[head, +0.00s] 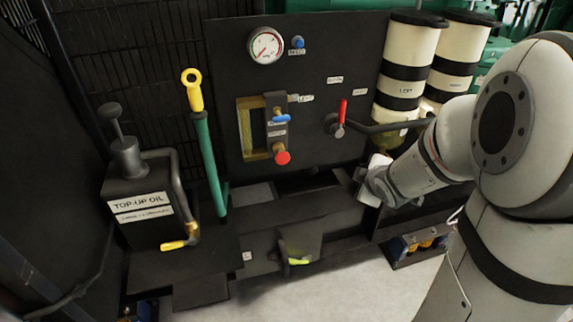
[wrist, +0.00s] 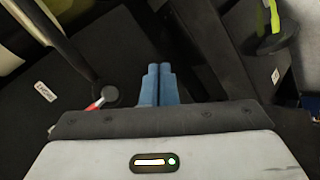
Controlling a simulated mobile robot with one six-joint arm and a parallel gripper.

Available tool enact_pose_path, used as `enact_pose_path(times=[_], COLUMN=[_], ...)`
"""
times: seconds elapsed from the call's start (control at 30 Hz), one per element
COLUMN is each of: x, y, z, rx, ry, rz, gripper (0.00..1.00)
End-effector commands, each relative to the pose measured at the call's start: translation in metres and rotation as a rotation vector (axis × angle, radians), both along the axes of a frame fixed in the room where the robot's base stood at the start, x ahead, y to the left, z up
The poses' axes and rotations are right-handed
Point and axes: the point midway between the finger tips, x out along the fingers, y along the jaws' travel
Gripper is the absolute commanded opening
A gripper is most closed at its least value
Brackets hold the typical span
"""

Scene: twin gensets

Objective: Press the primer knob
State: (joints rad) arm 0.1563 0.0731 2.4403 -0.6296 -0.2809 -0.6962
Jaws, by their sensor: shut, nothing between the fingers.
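No knob carries a label that I can read as primer. In the head view, a small blue knob (head: 298,42) sits on the black panel right of the gauge, its label too small to read. A red round knob (head: 282,158) sits lower on the panel, below a blue valve lever (head: 281,118). A black plunger knob (head: 110,110) stands on the top-up oil box at left. My gripper shows in the wrist view with its blue fingers (wrist: 161,70) shut and empty. In the head view its body is at the panel's lower right; its fingertips cannot be made out.
A red-handled valve (head: 342,112) and dark pipe (head: 385,127) are close to my arm. The pale filters (head: 408,45) stand behind. A yellow-topped green handle (head: 192,90) rises beside the top-up oil box (head: 142,215). Pale floor (head: 330,285) is open in front.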

Motion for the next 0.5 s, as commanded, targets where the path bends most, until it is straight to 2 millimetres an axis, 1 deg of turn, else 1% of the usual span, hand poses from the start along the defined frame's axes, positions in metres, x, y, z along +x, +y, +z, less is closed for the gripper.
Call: enact_pose_path(times=[0.03, 0.07, 0.1, 0.17, 0.2, 0.27, 0.3, 0.4, 0.5], x=[-0.014, -0.024, -0.038, -0.062, -0.079, -0.106, -0.123, -0.163, -0.193], y=[-0.004, -0.007, -0.01, -0.01, -0.009, -0.005, 0.0, 0.013, 0.026], z=[0.008, 0.01, 0.013, 0.017, 0.019, 0.021, 0.023, 0.028, 0.032], rx=[0.039, 0.068, 0.111, 0.179, 0.225, 0.294, 0.338, 0.43, 0.495], ry=[0.046, 0.083, 0.13, 0.202, 0.251, 0.325, 0.374, 0.487, 0.579], rz=[-0.106, -0.179, -0.275, -0.416, -0.507, -0.637, -0.714, -0.879, -0.994], gripper=[0.0, 0.0, 0.0, 0.0, 0.0, 0.0, 0.0, 0.0, 0.0])
